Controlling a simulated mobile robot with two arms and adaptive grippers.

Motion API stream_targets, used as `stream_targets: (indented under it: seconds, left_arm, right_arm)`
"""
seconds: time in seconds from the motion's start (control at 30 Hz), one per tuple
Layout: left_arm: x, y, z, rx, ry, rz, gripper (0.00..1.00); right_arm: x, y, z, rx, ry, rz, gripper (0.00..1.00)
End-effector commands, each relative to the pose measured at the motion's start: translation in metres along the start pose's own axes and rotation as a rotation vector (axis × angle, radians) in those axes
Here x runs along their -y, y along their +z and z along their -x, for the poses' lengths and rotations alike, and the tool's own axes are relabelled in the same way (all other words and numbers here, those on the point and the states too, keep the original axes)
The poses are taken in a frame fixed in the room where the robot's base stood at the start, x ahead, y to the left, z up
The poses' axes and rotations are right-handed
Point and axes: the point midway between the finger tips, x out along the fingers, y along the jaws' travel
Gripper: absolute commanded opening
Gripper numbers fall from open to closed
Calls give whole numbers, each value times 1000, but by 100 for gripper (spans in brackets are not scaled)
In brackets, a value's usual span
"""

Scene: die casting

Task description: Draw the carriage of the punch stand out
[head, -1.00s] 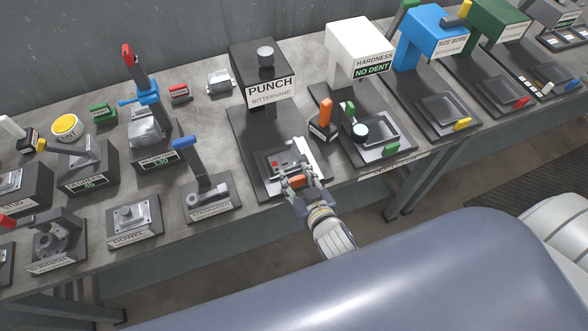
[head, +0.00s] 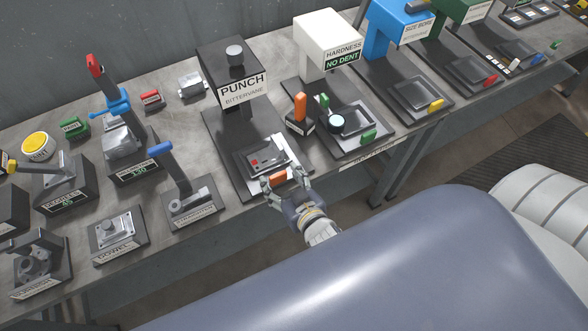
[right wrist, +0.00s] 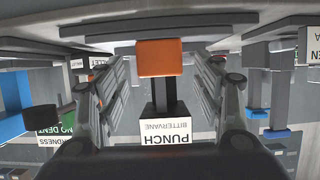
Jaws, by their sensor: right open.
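The punch stand (head: 232,62) is a black column with a white PUNCH label over a dark base plate. Its carriage (head: 251,165), a dark tray with a small red mark, lies on the base in front of the column. An orange handle (head: 279,177) is at the carriage's front. My right gripper (head: 285,179) is at the handle, with its fingers open on either side. In the right wrist view the handle (right wrist: 159,58) is between the fingers, with a gap on each side. Part of the carriage front is hidden by the gripper. My left gripper is not in view.
The hardness stand (head: 327,40) with a green handle is right of the punch stand, with an orange-handled tool (head: 300,108) between them. A blue-handled lever fixture (head: 190,198) stands to the left. Free floor lies before the bench edge.

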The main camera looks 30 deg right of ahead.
Motion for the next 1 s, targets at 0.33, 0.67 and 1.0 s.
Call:
stream_targets:
  seconds: [0.33,0.67,1.0]
  left_arm:
    - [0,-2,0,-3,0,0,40]
    - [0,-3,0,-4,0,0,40]
    - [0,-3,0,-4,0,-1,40]
  right_arm:
    - [0,2,67,4,0,-1,62]
    - [0,1,96,2,0,0,62]
    - [0,1,97,1,0,0,62]
